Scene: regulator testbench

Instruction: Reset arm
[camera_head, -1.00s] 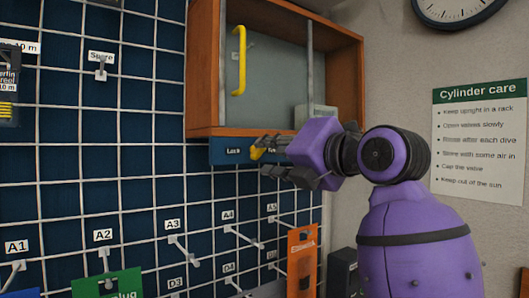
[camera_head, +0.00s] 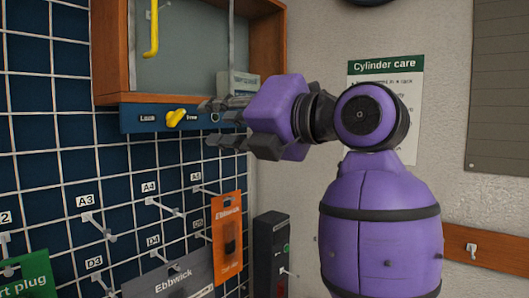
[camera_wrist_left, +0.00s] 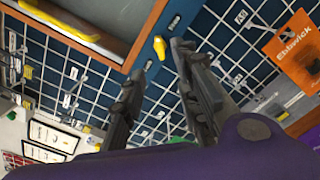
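My left gripper (camera_head: 212,122) is in front of the blue strip (camera_head: 138,124) under the wooden cabinet, just right of the yellow knob (camera_head: 175,117). The knob sits between the labels "Lock" and "Free" and is tilted, its right end higher. In the left wrist view the gripper (camera_wrist_left: 155,62) has its two dark fingers spread, with nothing between them that they grip. The yellow knob (camera_wrist_left: 160,46) shows just beyond the fingertips, apart from them. My right gripper is not in view.
The wooden cabinet (camera_head: 105,50) with a yellow handle (camera_head: 152,30) is above the strip. Below is a wire grid with hooks, an orange package (camera_head: 227,240) and a grey package (camera_head: 170,278). A dark box (camera_head: 270,245) stands by the wall right of the grid.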

